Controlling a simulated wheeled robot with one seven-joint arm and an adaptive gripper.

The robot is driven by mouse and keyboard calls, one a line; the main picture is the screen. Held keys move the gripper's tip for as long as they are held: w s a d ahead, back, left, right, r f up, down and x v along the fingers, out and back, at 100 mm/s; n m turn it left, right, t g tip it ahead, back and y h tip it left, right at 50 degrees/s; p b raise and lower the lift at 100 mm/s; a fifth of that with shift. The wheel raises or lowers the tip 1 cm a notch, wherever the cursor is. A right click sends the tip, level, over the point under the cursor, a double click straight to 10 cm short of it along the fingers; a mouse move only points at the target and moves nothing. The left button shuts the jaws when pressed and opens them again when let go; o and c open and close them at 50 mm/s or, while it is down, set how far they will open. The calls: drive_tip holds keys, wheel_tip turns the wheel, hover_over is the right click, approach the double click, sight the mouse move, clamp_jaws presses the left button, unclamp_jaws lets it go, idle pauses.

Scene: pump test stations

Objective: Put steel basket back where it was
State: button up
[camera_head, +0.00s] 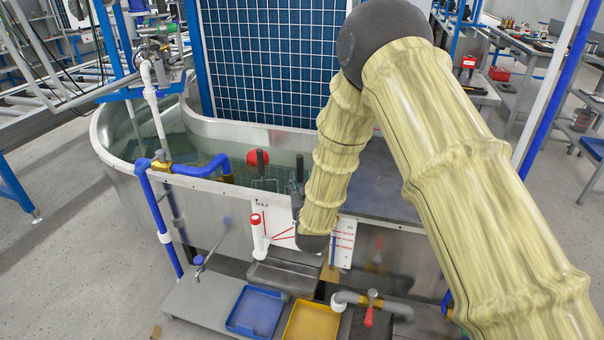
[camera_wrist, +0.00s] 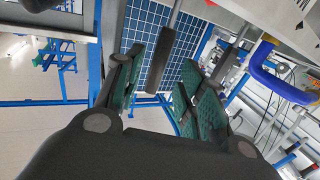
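In the head view a thin wire shape with a dark upright handle, which seems to be the steel basket (camera_head: 266,185), is at the front rim of the water tank (camera_head: 120,165). Its body is mostly hidden by the rim and water. My gripper (camera_head: 298,190) is just right of it at the front rim, partly hidden by my arm. In the wrist view my gripper (camera_wrist: 160,68) has its green-padded fingers spread apart. A rod with a black grip (camera_wrist: 158,65) shows between them; I cannot tell whether it touches either finger. A second black grip (camera_wrist: 226,66) is to the right.
A red ball (camera_head: 257,157) is near the tank's front rim. Blue pipework (camera_head: 205,167) crosses the rim on the left. Below stand a grey metal bin (camera_head: 284,278), a blue tray (camera_head: 256,312), a yellow tray (camera_head: 312,322) and a red-handled valve (camera_head: 369,313).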

drive_tip(key=s, duration=0.5)
drive_tip(key=shift+s+d, duration=0.25)
drive_tip(key=shift+s, duration=0.1)
drive_tip(key=s+d+f+g+h, duration=0.1)
drive_tip(key=s+d+f+g, duration=0.4)
drive_tip(key=s+f, duration=0.55)
drive_tip(key=s+d+f+g, duration=0.4)
drive_tip(key=s+d+f, duration=0.3)
drive_tip(key=f, duration=0.7)
drive_tip(key=s+d+f+g, duration=0.2)
drive_tip(key=s+f+g, duration=0.1)
drive_tip(key=s, duration=0.7)
drive_tip(key=s+d+f+m+g, duration=0.1)
drive_tip(key=s+d+f+g, duration=0.2)
drive_tip(key=s, duration=0.8)
drive_tip(key=s+d+f+g, duration=0.3)
drive_tip(key=s, duration=0.8)
drive_tip(key=shift+s+f, duration=0.15)
drive_tip(key=shift+s, duration=0.05)
